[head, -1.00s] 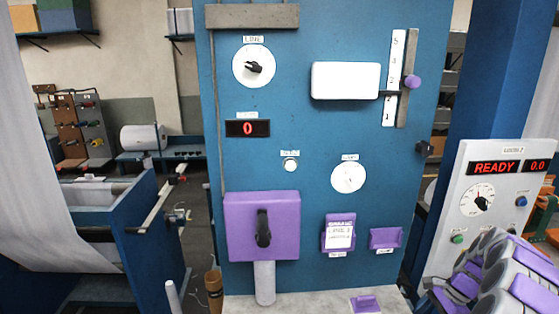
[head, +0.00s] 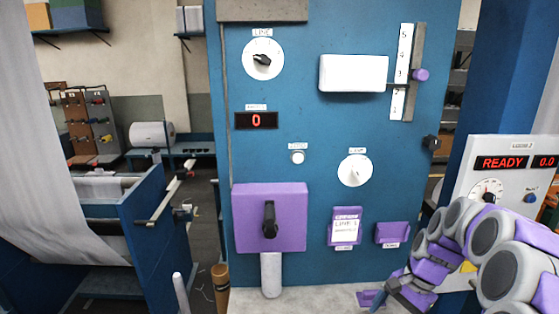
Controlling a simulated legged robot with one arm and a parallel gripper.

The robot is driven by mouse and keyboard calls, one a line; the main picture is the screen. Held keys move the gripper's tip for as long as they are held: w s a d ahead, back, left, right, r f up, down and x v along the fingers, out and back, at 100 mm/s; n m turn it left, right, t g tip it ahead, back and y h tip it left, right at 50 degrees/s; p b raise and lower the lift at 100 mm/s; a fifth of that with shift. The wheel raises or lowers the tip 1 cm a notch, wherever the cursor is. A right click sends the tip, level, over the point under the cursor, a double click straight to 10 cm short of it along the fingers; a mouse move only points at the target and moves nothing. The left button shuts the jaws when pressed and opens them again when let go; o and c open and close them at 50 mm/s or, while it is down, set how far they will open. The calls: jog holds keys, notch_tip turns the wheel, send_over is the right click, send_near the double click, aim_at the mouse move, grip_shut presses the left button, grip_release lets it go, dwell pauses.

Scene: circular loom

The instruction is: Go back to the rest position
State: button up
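My arm reaches in from the lower right of the head view, with its grey and purple links folded in front of the right-hand console. My gripper (head: 388,300) is low at the end of it, just above the pale ledge of the blue panel. A small purple piece (head: 366,298) on the ledge shows beside it. The gripper is small and partly overlapped by my own links, so I cannot tell whether its fingers are open or shut, or whether they touch the purple piece.
The blue panel (head: 300,110) carries a purple box with a black lever (head: 269,220), dials, a red "0" display (head: 256,120) and a slider with a purple knob (head: 420,75). A console (head: 505,150) reading READY stands at the right. A blue loom frame (head: 150,230) with white cloth is at the left.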

jog(key=s+a+r+n+h+b, duration=0.1)
jog(key=s+a+r+n, duration=0.15)
jog(key=s+a, duration=0.3)
jog(key=s+a+r+n+h, duration=0.1)
jog(key=s+a+n, duration=0.2)
jog(key=s+a, duration=0.25)
jog(key=s+f+n+h+b, duration=0.1)
jog(key=s+n, duration=0.1)
jog(key=s, duration=0.7)
jog(key=s+a+f+n+h, duration=0.1)
jog(key=s+n, duration=0.2)
jog(key=s, duration=0.6)
jog(key=shift+a+f+g+b, duration=0.3)
jog(key=shift+f+b, duration=0.05)
jog(key=shift+b, duration=0.05)
jog(key=shift+n, duration=0.25)
